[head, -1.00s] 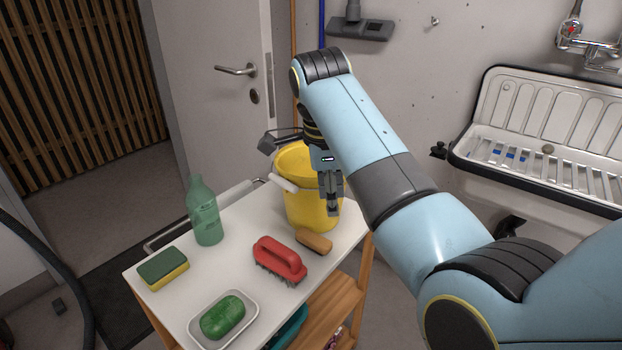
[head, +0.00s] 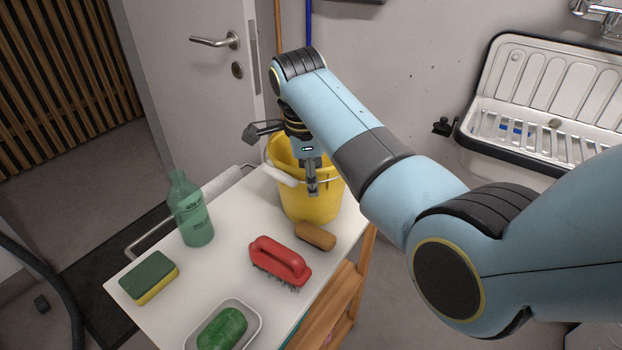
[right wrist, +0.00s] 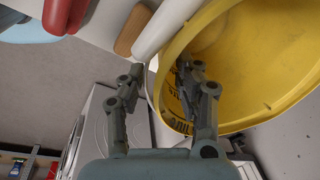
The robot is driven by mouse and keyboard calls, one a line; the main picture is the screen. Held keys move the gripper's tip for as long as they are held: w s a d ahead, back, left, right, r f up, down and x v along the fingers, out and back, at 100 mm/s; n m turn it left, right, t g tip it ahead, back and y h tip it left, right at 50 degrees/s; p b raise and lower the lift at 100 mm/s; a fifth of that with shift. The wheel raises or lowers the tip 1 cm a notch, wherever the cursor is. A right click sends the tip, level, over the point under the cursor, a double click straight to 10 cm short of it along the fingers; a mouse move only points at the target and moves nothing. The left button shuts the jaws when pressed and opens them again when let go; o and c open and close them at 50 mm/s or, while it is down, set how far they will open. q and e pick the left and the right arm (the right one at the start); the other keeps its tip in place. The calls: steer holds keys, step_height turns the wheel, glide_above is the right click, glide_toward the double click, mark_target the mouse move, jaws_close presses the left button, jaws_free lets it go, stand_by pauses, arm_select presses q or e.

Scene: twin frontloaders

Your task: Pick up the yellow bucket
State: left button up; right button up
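The yellow bucket (head: 318,207) stands upright at the far right end of the white cart top. Its white handle grip (head: 280,175) hangs on its left side, and the grip also shows in the right wrist view (right wrist: 166,28). My right gripper (head: 312,188) is at the bucket's rim. In the right wrist view my right gripper (right wrist: 160,72) has its fingers apart. One finger is outside the wall and the other is over the inside of the bucket (right wrist: 265,70). I cannot tell whether either touches it. My left gripper is not in view.
The cart top (head: 225,275) also holds a green bottle (head: 190,212), a sponge (head: 150,277), a red brush (head: 280,262), a wooden brush (head: 315,236) and green soap in a dish (head: 253,338). A sink (head: 545,110) is at right, a door (head: 190,80) behind.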

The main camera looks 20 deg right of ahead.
steer(key=f, duration=0.3)
steer(key=shift+w+d+f, duration=0.15)
steer(key=shift+d+f, duration=0.05)
steer(key=shift+d, duration=0.05)
steer(key=shift+c, duration=1.4)
jaws_close()
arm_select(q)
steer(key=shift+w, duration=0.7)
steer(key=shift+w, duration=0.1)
